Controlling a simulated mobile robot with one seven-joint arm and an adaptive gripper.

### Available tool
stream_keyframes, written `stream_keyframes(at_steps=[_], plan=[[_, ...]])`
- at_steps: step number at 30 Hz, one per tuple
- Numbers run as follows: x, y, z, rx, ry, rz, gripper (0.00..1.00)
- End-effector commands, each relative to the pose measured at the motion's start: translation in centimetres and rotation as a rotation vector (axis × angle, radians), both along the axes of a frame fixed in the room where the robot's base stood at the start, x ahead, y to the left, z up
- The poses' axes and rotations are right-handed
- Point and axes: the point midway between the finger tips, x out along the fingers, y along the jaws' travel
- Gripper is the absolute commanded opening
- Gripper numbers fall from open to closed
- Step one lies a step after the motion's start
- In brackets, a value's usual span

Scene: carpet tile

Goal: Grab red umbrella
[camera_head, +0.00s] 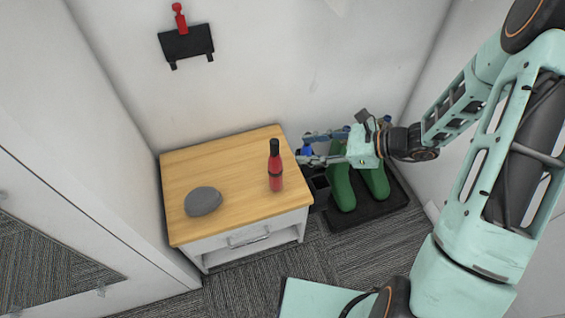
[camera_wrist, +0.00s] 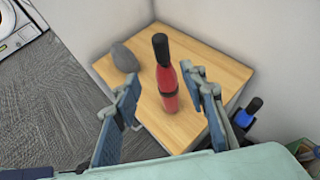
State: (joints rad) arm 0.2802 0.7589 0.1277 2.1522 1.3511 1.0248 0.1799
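The red umbrella (camera_head: 275,167) stands upright near the right edge of the wooden table top, with a black handle on top. In the wrist view the umbrella (camera_wrist: 168,90) shows beyond and between my fingers. My gripper (camera_head: 303,149) is to the right of the umbrella in the head view, with its fingers pointing toward it. In the wrist view my gripper (camera_wrist: 162,82) is open, its two blue-padded fingers spread wide. Nothing is held between them, and the umbrella appears to stand ahead of the fingertips.
A grey stone-like object (camera_head: 203,201) lies on the wooden-topped table (camera_head: 230,160). Green boots (camera_head: 343,188) stand on a black tray (camera_head: 380,211) at right, beside a dark holder (camera_head: 320,190). A black wall rack (camera_head: 187,43) with a red item hangs above. Carpet in front is clear.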

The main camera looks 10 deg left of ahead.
Motion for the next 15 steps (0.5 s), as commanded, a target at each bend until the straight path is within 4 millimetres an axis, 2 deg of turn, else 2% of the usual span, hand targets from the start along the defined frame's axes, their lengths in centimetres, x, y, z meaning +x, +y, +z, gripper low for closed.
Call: stream_keyframes(at_steps=[5, 15], plan=[[0.3, 0.8, 0.4, 0.111, 0.078, -0.061, 0.39], [0.9, 5.2, -1.4, 0.114, 0.082, -0.063, 0.39]])
